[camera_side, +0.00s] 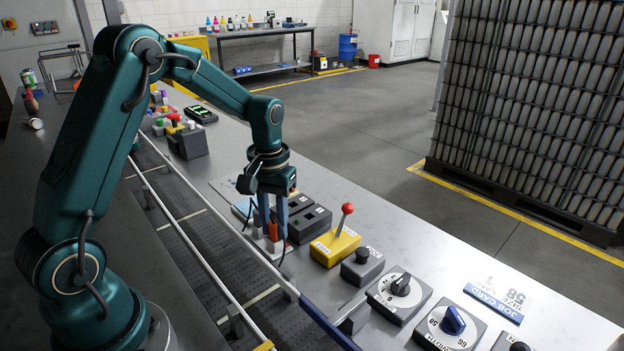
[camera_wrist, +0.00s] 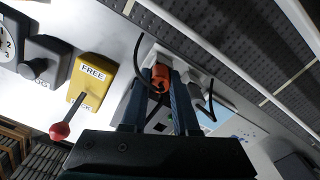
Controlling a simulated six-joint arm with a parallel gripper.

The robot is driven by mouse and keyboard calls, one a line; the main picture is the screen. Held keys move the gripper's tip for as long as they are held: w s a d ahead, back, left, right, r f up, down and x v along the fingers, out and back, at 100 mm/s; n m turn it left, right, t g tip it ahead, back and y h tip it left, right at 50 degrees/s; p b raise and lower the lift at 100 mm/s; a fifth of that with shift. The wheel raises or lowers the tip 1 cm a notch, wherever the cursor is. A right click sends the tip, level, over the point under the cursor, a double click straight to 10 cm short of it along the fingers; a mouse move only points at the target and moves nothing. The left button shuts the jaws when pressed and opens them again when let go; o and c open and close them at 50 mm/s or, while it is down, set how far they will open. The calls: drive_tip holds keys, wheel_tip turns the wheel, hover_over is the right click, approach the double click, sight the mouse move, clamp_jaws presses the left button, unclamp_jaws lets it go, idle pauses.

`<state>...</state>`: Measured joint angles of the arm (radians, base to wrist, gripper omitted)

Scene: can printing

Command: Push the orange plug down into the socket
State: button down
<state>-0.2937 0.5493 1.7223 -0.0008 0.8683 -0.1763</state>
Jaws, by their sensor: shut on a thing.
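The orange plug (camera_side: 273,231) is between the fingers of my gripper (camera_side: 273,222), over the pale socket block (camera_side: 268,246) beside the conveyor. In the wrist view the orange plug (camera_wrist: 161,76) shows between the two blue-grey fingers of my gripper (camera_wrist: 165,88), with the white socket block (camera_wrist: 188,65) behind it. My gripper is shut on the plug and points down. A black cable hangs near the plug. The contact between plug and socket is hidden, so I cannot tell how deep the plug sits.
A yellow box with a red-knobbed lever (camera_side: 336,243) stands just right of my gripper. Dark switch boxes (camera_side: 308,222) are close behind it. Dial boxes (camera_side: 399,294) line the bench farther right. The conveyor (camera_side: 205,240) runs along the left.

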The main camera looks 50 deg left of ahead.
wheel_tip(320, 180, up, 4)
drive_tip(key=shift+a+r, duration=0.15)
drive_tip(key=shift+r, duration=0.1)
drive_tip(key=s+a+r, duration=0.6)
drive_tip(key=s+a, duration=0.1)
drive_tip(key=a, duration=0.1)
drive_tip(key=w+d+r+m, duration=0.25)
drive_tip(key=d+m, duration=0.25)
drive_tip(key=d, duration=0.8)
drive_tip(key=n, duration=0.4)
hover_over(273, 223)
drive_tip(key=w+d, duration=0.3)
drive_tip(key=w+a+f+n, duration=0.2)
drive_tip(key=w+n, duration=0.3)
drive_tip(key=n, duration=0.2)
drive_tip(key=shift+w+a+f, duration=0.25)
drive_tip(key=shift+a+f, duration=0.15)
drive_tip(key=shift+f, duration=0.1)
